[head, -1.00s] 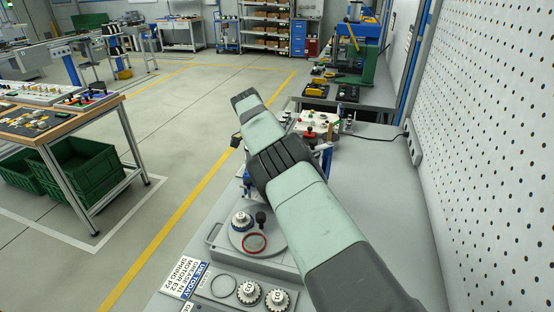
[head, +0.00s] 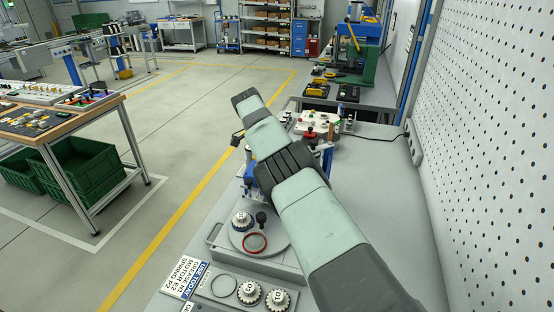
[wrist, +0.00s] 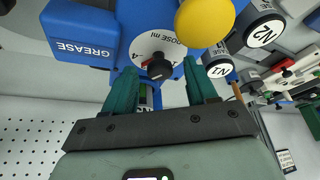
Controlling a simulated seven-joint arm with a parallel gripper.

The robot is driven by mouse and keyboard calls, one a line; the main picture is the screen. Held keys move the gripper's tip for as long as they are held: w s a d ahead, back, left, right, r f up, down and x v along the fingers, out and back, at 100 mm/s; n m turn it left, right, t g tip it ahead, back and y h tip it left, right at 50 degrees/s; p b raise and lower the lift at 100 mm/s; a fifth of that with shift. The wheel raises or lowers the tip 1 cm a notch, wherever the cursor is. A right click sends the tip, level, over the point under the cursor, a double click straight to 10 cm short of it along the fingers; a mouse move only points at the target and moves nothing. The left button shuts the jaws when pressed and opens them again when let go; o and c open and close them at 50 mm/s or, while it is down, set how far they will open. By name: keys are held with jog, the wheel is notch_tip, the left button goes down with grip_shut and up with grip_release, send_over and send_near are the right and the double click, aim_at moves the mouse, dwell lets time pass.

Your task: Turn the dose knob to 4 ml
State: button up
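The dose knob (wrist: 160,69) is a small black knob on a round white dial (wrist: 154,46) marked "DOSE ml". The dial is on the front of a blue unit labelled "GREASE" (wrist: 84,48). My gripper (wrist: 159,66) is open in the wrist view, with one dark green finger on each side of the knob. A gap shows between each finger and the knob. In the head view my arm hides the knob and my gripper.
A yellow round part (wrist: 204,20) sits close above the right finger. In the head view, a round plate (head: 237,241) with a white-topped part and red ring lies on the bench. The bench's right side (head: 384,200) is clear.

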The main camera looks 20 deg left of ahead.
jog(key=shift+a+n, duration=0.15)
jog(key=shift+n, duration=0.35)
